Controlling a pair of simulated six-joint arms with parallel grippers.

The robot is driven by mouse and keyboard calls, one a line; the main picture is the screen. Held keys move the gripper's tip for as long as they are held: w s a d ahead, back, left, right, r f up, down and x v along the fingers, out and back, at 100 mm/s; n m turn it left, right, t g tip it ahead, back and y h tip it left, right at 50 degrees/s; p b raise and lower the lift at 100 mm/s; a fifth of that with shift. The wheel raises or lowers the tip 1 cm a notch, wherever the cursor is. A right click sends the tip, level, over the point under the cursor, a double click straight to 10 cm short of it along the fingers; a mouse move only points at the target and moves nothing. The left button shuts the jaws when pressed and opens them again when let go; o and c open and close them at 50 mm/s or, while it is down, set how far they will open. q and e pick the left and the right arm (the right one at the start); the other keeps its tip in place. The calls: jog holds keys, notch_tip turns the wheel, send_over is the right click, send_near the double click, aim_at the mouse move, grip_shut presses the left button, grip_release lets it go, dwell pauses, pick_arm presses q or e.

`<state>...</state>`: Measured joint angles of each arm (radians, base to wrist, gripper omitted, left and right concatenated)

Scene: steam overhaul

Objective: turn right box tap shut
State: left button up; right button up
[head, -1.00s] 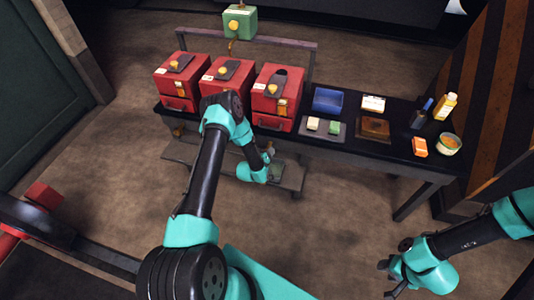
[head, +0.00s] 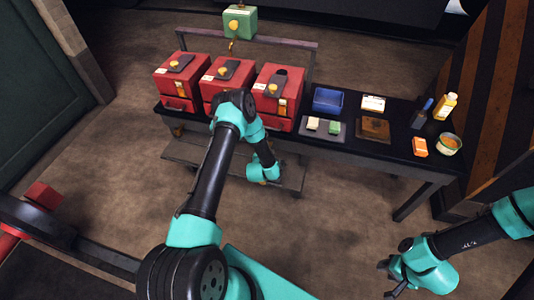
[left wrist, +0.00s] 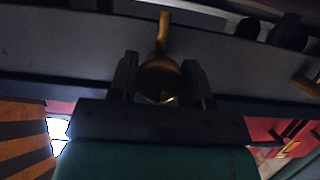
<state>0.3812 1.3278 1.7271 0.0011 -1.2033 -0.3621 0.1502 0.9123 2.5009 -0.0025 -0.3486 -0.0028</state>
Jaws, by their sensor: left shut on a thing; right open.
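Three red boxes stand in a row on the dark table; the right box (head: 279,95) has a dark top plate and a brass fitting on its front. In the left wrist view my left gripper (left wrist: 161,74) has its two fingers on either side of a brass tap (left wrist: 160,80), shut on its rounded part, with a stem rising beyond. In the head view my left arm reaches down in front of the right box, and its fingers and that tap are hidden. My right gripper (head: 391,280) is open and empty, low at the right, away from the table.
A second brass tap (left wrist: 306,86) shows at the right of the left wrist view. A lower shelf (head: 190,155) runs under the table.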

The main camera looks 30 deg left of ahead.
dwell(0.3)
pick_arm(q)
jog(key=o, duration=0.9)
jog(key=v, duration=1.7)
jog(key=shift+s, duration=0.2)
jog(key=shift+d, duration=0.2)
